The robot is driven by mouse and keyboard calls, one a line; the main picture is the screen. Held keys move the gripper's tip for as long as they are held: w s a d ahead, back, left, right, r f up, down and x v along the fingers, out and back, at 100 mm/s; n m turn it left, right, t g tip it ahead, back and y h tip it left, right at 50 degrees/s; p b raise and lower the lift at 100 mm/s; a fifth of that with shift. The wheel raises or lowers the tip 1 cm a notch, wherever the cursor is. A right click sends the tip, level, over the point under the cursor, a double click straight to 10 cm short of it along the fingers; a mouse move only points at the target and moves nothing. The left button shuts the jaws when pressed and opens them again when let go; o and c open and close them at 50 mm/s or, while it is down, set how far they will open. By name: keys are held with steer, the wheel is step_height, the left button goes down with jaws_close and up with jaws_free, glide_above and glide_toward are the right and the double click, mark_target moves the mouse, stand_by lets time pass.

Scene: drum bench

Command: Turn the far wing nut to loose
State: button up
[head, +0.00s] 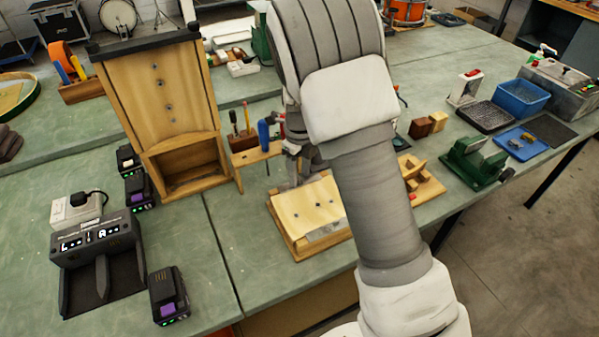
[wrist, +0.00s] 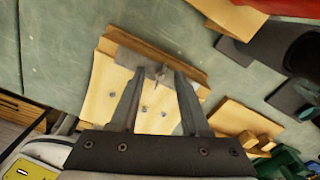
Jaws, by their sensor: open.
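A pale wooden fixture (head: 308,211) with small metal fasteners on its top lies on the bench, partly covered by my arm; it also shows in the wrist view (wrist: 104,86). In the wrist view a small light metal piece, seemingly the far wing nut (wrist: 160,75), stands near the metal strip by the fixture's brown edge rail. My gripper (wrist: 163,72) is open, its two fingers on either side of that piece, with a gap visible. Whether they touch it, and how its wings are turned, I cannot tell. In the head view my arm hides the nut.
A tall wooden case (head: 160,85) and a small tool rack (head: 257,154) stand left of and behind the fixture. A green vise (head: 474,160) and a blue bin (head: 521,97) are at the right. Black battery units (head: 168,295) sit at the front left.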

jaws_close()
steer(key=shift+n, duration=0.3)
